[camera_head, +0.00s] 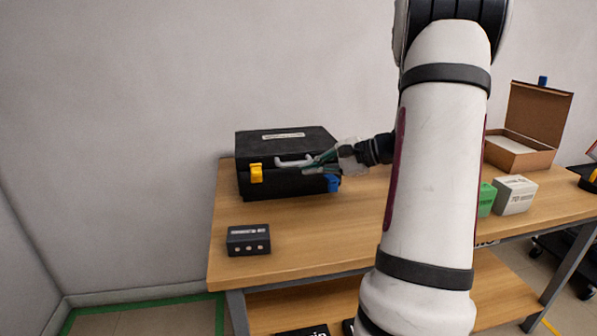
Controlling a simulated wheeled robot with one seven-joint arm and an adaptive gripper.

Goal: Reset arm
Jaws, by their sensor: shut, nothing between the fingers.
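My white arm (435,160) with dark bands stands large in front of the table in the head view. My gripper (312,160) reaches left from behind the arm's forearm. Its fingers are shut and empty, in front of the upper right of a black case (262,192). The case has a grey handle, a yellow latch (257,173) and a blue latch (333,183), and its lid is closed. The fingertips overlap the handle in the picture. I cannot tell whether they touch it.
A small dark box (248,240) lies on the wooden table (300,245) at the front left. A green box (487,200), a white box (515,195) and an open cardboard box (520,155) stand to the right. A lower shelf (500,300) is below. Bare tabletop lies before the case.

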